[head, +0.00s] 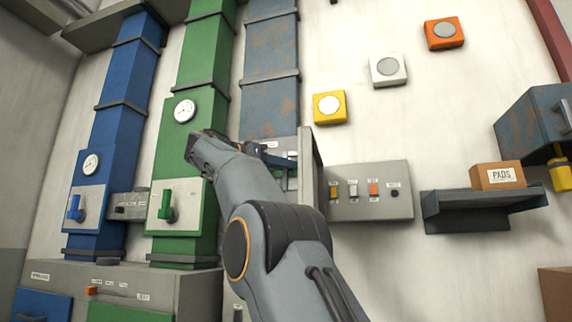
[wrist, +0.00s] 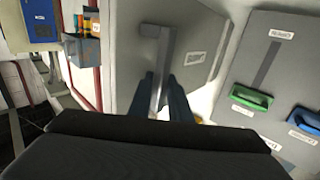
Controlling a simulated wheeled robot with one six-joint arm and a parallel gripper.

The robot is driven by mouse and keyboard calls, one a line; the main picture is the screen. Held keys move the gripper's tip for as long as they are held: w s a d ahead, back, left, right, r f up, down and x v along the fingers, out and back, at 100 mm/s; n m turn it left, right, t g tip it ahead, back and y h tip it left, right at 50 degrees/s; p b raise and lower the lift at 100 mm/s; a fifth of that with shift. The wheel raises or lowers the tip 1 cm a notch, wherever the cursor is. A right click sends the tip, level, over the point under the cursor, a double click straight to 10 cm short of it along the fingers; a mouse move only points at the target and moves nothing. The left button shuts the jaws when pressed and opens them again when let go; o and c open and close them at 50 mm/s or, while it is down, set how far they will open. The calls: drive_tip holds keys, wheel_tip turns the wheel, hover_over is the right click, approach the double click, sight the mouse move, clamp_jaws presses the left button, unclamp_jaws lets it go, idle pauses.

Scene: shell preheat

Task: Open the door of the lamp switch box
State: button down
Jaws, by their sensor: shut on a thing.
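The lamp switch box (head: 350,207) is a grey panel on the wall with yellow, white and orange switches and a dark knob showing. Its grey door (head: 311,165) stands out from the wall at the box's left side, seen nearly edge-on. In the wrist view the door's outer face (wrist: 206,40) has a label and a bar handle (wrist: 166,52). My gripper (wrist: 168,98) has its dark blue fingers closed on this handle. In the head view my gripper (head: 276,157) is left of the door, partly hidden by my wrist.
Yellow (head: 329,107), white (head: 388,69) and orange (head: 444,33) lamps are above the box. A dark shelf (head: 480,213) holding a carton (head: 497,176) is to the right. Blue (head: 123,70) and green (head: 207,60) ducts with levers stand left.

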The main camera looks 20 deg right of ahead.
drive_tip(key=c, duration=1.8)
unclamp_jaws()
drive_tip(key=shift+o, duration=0.2)
drive_tip(key=v, duration=0.8)
drive_tip(key=shift+w+d+f, duration=0.1)
